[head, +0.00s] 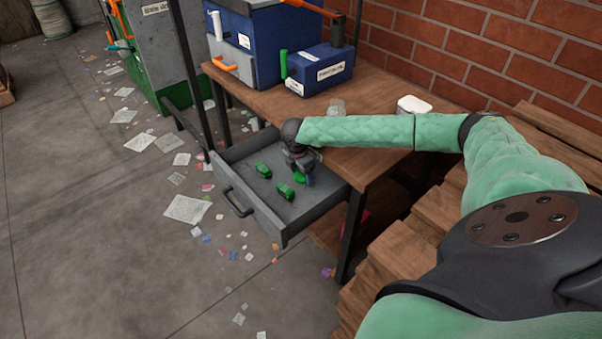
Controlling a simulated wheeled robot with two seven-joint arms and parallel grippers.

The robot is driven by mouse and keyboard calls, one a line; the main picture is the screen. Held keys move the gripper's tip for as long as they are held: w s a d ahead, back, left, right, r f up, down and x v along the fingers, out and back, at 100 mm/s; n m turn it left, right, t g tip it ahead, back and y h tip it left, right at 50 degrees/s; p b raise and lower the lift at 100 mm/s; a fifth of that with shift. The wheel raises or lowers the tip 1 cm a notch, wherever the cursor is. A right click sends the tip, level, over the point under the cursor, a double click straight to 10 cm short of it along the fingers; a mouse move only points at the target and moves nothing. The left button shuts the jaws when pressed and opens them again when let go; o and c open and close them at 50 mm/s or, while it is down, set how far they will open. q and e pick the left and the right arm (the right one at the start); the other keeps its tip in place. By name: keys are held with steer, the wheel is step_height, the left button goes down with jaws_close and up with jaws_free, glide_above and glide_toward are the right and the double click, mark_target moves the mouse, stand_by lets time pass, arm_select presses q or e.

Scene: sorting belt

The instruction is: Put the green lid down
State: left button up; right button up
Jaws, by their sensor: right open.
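Several small green pieces lie in the open grey drawer (240,196). One green piece (263,170) is toward the drawer's left side and another (286,191) is near its middle. A further green piece, probably the green lid (299,179), shows right at the fingertips of my right gripper (303,178). My right gripper points down into the drawer's right part and is open. The fingers are small and partly hidden, so I cannot tell whether they touch this piece. My left gripper is not in view.
The drawer hangs out from a wooden workbench (381,104) carrying blue boxes (320,70), a clear jar (337,107) and a white container (413,104). A brick wall stands behind. Papers litter the floor at left. Wooden slats (405,250) lie below my right arm.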

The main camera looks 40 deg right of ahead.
mark_target(298, 178)
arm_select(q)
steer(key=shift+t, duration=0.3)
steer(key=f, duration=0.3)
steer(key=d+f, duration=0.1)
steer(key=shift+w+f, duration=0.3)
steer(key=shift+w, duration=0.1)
arm_select(e)
step_height(298, 178, up, 12)
steer(key=a, duration=0.1)
steer(key=shift+a+r, duration=0.15)
steer(key=shift+r, duration=0.1)
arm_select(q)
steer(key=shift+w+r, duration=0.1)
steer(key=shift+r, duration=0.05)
arm_select(e)
steer(key=shift+w, duration=0.1)
